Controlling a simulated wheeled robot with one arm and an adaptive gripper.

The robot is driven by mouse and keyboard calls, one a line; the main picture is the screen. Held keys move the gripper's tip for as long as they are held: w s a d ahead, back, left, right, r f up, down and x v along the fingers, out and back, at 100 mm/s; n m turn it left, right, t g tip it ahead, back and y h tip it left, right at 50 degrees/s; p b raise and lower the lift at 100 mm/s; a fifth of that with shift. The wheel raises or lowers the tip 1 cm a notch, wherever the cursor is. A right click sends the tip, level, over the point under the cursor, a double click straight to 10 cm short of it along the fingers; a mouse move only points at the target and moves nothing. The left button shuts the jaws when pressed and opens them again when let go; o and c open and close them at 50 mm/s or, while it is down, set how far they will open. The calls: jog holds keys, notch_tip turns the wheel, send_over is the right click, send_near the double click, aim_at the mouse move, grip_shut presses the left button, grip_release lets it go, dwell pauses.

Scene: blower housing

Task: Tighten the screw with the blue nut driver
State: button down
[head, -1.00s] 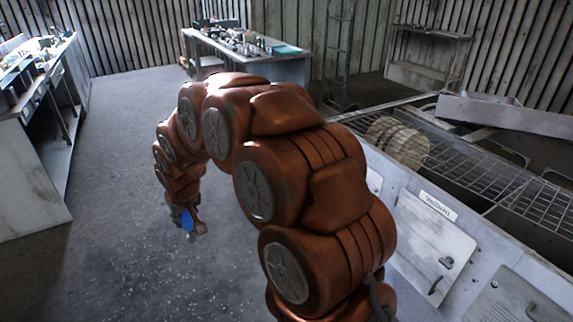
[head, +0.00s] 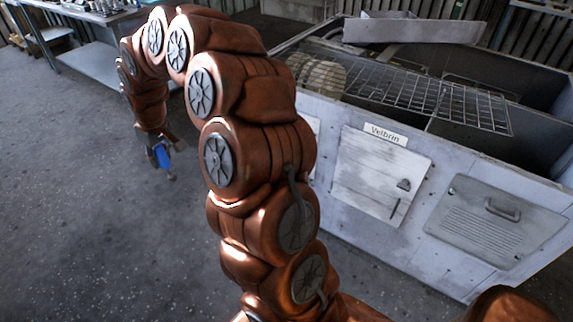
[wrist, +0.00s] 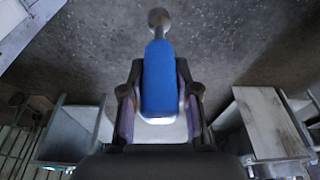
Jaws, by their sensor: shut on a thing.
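My gripper (wrist: 158,105) is shut on the blue nut driver (wrist: 159,78), as the wrist view shows. The driver's blue handle sits between the two fingers, and its grey metal end (wrist: 159,20) points away from the gripper. In the head view my gripper (head: 162,148) hangs over open floor at the left, with the blue handle (head: 163,158) showing at its tip. The grey blower housing (head: 312,112) stands to the right of my arm, apart from the gripper. It has a panel labelled Velbrin (head: 375,182). I cannot make out the screw.
A louvred panel with a handle (head: 495,222) is on the housing's front at the right. A wire rack (head: 430,98) and a ribbed drum (head: 315,74) lie on top, with a long grey tray (head: 412,28) behind. A workbench (head: 85,65) stands at back left. The floor at left is clear.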

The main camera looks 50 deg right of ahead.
jog(key=s+d+f+n+h+b, duration=0.4)
jog(key=d+f+b, duration=0.4)
jog(key=d, duration=0.8)
jog(key=s+d+f+n+g+h+b, duration=0.1)
jog(key=s+d+f+n+h+b, duration=0.4)
jog(key=d, duration=1)
jog(key=s+d+f+n+g+h+b, duration=0.1)
jog(key=s+d+f+n+h+b, duration=0.3)
jog(key=d, duration=1.2)
jog(key=shift+s+d+f+n+h+b, duration=0.45)
jog(key=shift+f+n+b, duration=1.55)
jog(key=shift+f+b, duration=1.9)
jog(key=shift+d+f+p, duration=0.25)
jog(key=shift+f+p, duration=0.1)
jog(key=shift+p, duration=0.35)
jog(key=shift+r, duration=0.1)
